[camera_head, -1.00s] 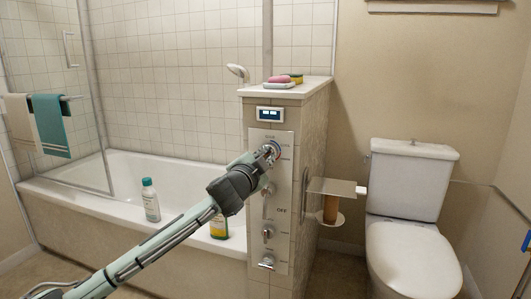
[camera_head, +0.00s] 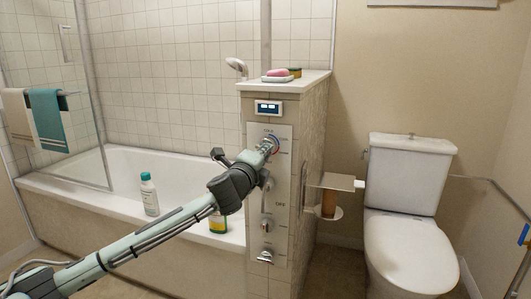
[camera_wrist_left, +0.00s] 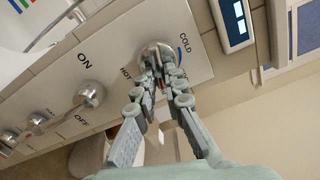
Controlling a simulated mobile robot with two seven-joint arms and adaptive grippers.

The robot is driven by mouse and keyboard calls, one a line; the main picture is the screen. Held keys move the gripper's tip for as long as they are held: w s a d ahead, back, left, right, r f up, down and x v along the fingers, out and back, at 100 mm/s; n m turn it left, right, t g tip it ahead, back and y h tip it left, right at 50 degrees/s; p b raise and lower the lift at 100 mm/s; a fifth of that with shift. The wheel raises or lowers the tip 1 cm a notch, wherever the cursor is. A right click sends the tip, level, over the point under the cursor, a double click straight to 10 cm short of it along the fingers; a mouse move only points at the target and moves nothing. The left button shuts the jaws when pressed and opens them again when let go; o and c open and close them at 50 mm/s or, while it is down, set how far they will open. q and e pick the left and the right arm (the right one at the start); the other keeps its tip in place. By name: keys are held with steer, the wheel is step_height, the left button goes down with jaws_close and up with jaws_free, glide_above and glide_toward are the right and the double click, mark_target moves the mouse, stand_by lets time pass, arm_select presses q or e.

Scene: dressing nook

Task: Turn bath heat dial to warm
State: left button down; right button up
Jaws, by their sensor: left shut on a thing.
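The bath heat dial is a round metal knob at the top of the pale control panel (camera_head: 284,215). In the left wrist view the dial (camera_wrist_left: 152,50) sits between the words HOT and COLD, with a blue arc on the COLD side. My left gripper (camera_head: 268,146) is at the dial, and in the left wrist view its fingers (camera_wrist_left: 158,68) are closed on the knob and cover part of it. The dial's pointer is hidden, so its exact setting cannot be told. My right gripper is not in view.
Below the dial are a lever by ON and OFF (camera_wrist_left: 91,95) and smaller knobs (camera_head: 265,257). A lit display (camera_head: 268,107) is above. Bottles (camera_head: 149,195) stand on the tub edge. A paper holder (camera_head: 335,182) and toilet (camera_head: 408,210) are to the right.

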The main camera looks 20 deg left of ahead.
arm_select(q)
steer(key=shift+f+m, duration=0.15)
steer(key=shift+m, duration=1.15)
steer(key=c, duration=1.6)
jaws_free()
steer(key=s, duration=1.2)
steer(key=shift+a, duration=0.3)
